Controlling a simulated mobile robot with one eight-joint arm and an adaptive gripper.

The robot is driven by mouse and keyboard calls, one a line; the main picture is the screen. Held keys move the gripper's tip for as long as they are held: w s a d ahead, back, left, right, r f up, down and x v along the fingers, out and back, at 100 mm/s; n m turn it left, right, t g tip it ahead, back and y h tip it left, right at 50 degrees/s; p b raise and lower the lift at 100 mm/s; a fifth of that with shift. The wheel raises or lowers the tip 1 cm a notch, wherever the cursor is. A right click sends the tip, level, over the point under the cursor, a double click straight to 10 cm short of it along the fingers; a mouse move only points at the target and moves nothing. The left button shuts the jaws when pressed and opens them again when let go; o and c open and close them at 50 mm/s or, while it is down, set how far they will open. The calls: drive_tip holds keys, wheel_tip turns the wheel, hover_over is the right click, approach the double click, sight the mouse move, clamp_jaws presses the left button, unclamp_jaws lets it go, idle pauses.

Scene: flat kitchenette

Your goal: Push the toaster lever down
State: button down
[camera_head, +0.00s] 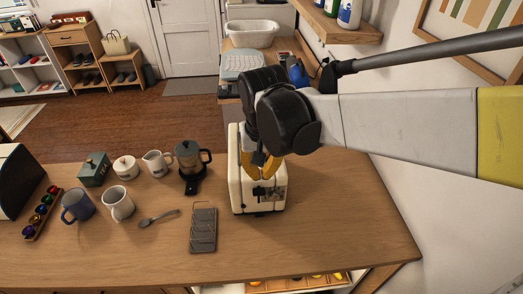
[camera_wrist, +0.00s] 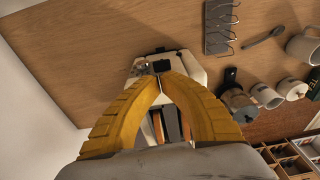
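The cream toaster (camera_head: 237,188) stands on the wooden counter, under my arm; its near end face carries dark controls (camera_head: 262,191). In the wrist view the toaster (camera_wrist: 189,65) lies beyond and between my fingers, with its dark slots partly showing. A small black part on its end, perhaps the lever (camera_wrist: 162,67), shows just past the fingertips. My gripper (camera_head: 262,176) has yellow fingers pointing down over the toaster's near end. In the wrist view the fingertips (camera_wrist: 161,78) come together, with nothing visible held. Whether they touch the lever cannot be told.
A toast rack (camera_head: 203,230) lies in front and left of the toaster. A dark coffee pot (camera_head: 190,160) stands close on its left. A spoon (camera_head: 158,218), a white mug (camera_head: 118,203) and a blue mug (camera_head: 77,206) are farther left. The counter right of the toaster is clear.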

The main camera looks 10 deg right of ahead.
sight(259, 193)
drive_tip(key=shift+w+a+f, duration=0.1)
drive_tip(key=shift+a+f, duration=0.05)
drive_tip(key=shift+a, duration=0.05)
drive_tip(key=shift+f, duration=0.15)
drive_tip(key=f+b, duration=0.3)
drive_tip(key=f, duration=0.1)
drive_tip(key=f+b, duration=0.2)
drive_tip(key=shift+w+f+b, duration=0.35)
idle(0.4)
drive_tip(key=s+f+b, duration=0.2)
drive_tip(key=f, duration=0.1)
drive_tip(key=s+f+b, duration=0.1)
drive_tip(key=f, duration=0.1)
idle(0.7)
